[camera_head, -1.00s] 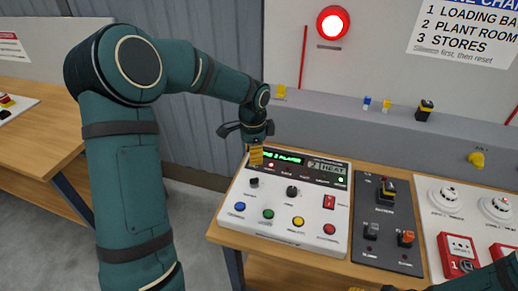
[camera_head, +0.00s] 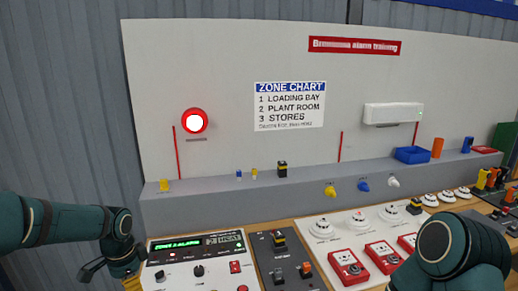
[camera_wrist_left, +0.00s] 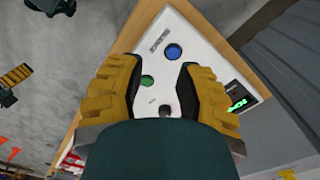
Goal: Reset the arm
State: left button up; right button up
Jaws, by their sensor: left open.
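The white alarm panel (camera_head: 172,272) is at the lower left of the head view, cut off by the bottom edge. Its green-lit display (camera_head: 178,245) shows an alarm line and "2 HEAT". A dark knob (camera_head: 198,271) and a red switch (camera_head: 235,267) show on it. My left gripper (camera_head: 132,284) is at the panel's left edge. In the left wrist view my left gripper (camera_wrist_left: 160,85) is open and empty, with a blue button (camera_wrist_left: 173,52) and a green button (camera_wrist_left: 147,82) beyond its fingers. A dark gripper part with a yellow pad (camera_wrist_left: 16,75), apparently my right gripper, shows at the left edge.
A red beacon (camera_head: 195,121) glows on the wall board beside the zone chart (camera_head: 289,105). A dark switch plate (camera_head: 285,262) and a white board with detectors and red call points (camera_head: 348,267) lie right of the panel. A grey ledge (camera_head: 220,203) runs behind.

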pick_arm(q)
jog(key=d+f+n+h, duration=0.1)
jog(key=d+f, duration=0.2)
jog(key=s+d+f+n+h, duration=0.1)
jog(key=d+f, duration=0.3)
jog(key=s+d+f, duration=0.1)
jog(key=d+f, duration=0.3)
jog(key=shift+s+f+n+t+h, duration=0.1)
jog(key=shift+s+n+t+h, duration=0.2)
jog(key=shift+n+h, duration=0.1)
jog(key=s+d+f+n+b, duration=0.2)
jog(key=s+d+f+n, duration=0.2)
jog(key=s+f, duration=0.3)
jog(key=s+d+f+n+t+h+b, duration=0.1)
jog(key=s+d+f+n+b, duration=0.1)
jog(key=s+d+f+n, duration=0.2)
jog(key=s+d+f, duration=0.2)
jog(key=s+f, duration=0.1)
jog(key=f, duration=0.1)
jog(key=shift+d+n, duration=0.3)
jog(key=shift+d, duration=0.1)
pick_arm(e)
jog(key=f, duration=0.2)
jog(key=s+f, duration=0.1)
jog(key=f, duration=0.1)
jog(key=shift+a, duration=0.1)
pick_arm(q)
jog(key=shift+s, duration=0.1)
